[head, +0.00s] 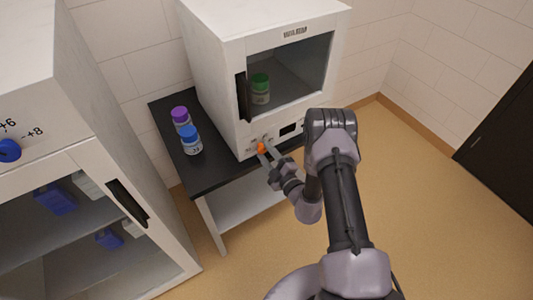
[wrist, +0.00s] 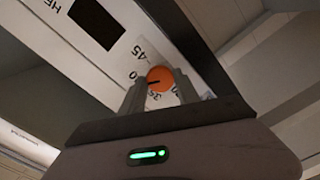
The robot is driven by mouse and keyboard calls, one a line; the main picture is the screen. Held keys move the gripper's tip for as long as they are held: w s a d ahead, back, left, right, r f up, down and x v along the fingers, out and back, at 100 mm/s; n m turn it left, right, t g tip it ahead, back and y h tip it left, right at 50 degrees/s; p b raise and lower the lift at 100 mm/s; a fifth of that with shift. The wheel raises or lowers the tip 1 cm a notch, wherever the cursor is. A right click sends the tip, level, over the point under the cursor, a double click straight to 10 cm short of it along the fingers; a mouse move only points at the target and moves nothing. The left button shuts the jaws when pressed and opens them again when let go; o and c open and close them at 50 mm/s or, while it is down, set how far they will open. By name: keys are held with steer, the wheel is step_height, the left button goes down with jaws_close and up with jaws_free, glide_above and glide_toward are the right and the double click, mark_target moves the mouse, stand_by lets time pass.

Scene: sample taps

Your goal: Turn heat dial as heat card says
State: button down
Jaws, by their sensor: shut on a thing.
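The heat dial is an orange knob (wrist: 160,79) on the white front panel of the incubator-like cabinet (head: 225,110). In the head view the orange dial (head: 261,148) shows at the lower left of that panel. My gripper (head: 265,149) is shut on the dial, with one finger on each side of it. In the wrist view my gripper (wrist: 160,95) frames the dial. A dark mark on the dial points left in that view. I cannot make out a heat card.
A green-capped jar (head: 260,88) stands inside the cabinet behind its window. A purple-capped jar (head: 181,117) and a blue-capped jar (head: 191,139) stand on the black table top (head: 205,176). A white fridge-like cabinet (head: 75,150) with a blue dial stands at left. Floor at right is clear.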

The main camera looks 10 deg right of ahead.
steer(key=c, duration=0.9)
jaws_free()
steer(key=p+v, duration=0.3)
steer(key=v, duration=1.4)
steer(key=shift+s, duration=0.2)
